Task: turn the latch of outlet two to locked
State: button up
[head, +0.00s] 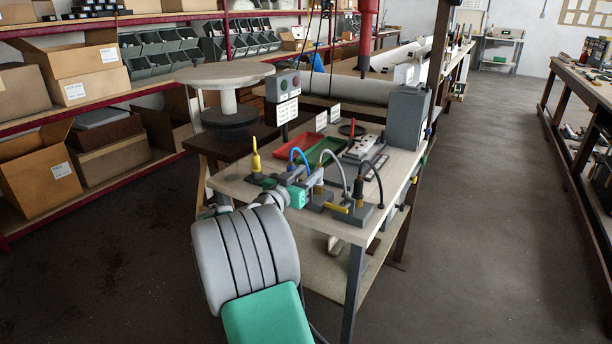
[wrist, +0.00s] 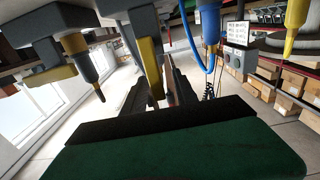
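A row of dark outlet blocks with hoses stands along the near edge of the table. My gripper (head: 312,188) reaches in among them from the left; it also shows in the wrist view (wrist: 157,98). There its two dark fingers are apart, with a yellow latch lever (wrist: 150,68) between them. A gap shows between the lever and the right finger. The lever hangs from a grey block (wrist: 127,14). Another yellow lever (wrist: 50,76) shows at left; the head view shows a yellow lever (head: 337,208) by the black-hose block (head: 370,215). Outlet numbers are not readable.
A blue hose (head: 299,153), a grey hose (head: 336,156) and a black hose (head: 376,172) arch close around my gripper. A yellow plug (head: 256,157) stands at the left. Red and green trays (head: 308,147), a button box (head: 283,86) and a grey cabinet (head: 405,117) stand behind.

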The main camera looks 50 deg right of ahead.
jog(key=shift+c, duration=0.5)
grip_shut()
jog(key=shift+a, duration=0.15)
jog(key=shift+w+n, duration=0.15)
jog(key=shift+n, duration=0.15)
jog(key=w+f+n+p, duration=0.1)
jog(key=n, duration=0.3)
jog(key=w+f+n+p, duration=0.1)
jog(key=w+n+p, duration=0.1)
jog(key=n, duration=0.2)
jog(key=w+f+n+p, duration=0.1)
jog(key=n, duration=0.3)
jog(key=shift+w+a+n+p, duration=0.1)
jog(key=shift+w+n+p, duration=0.2)
jog(key=shift+p, duration=0.1)
jog(key=shift+w+f+n+p, duration=0.1)
jog(key=shift+f+n+p, duration=0.45)
jog(key=shift+n, duration=0.7)
jog(key=shift+w+f+n+p, duration=0.1)
jog(key=shift+f+n+p, duration=0.45)
jog(key=shift+n, duration=0.7)
jog(key=shift+f, duration=0.1)
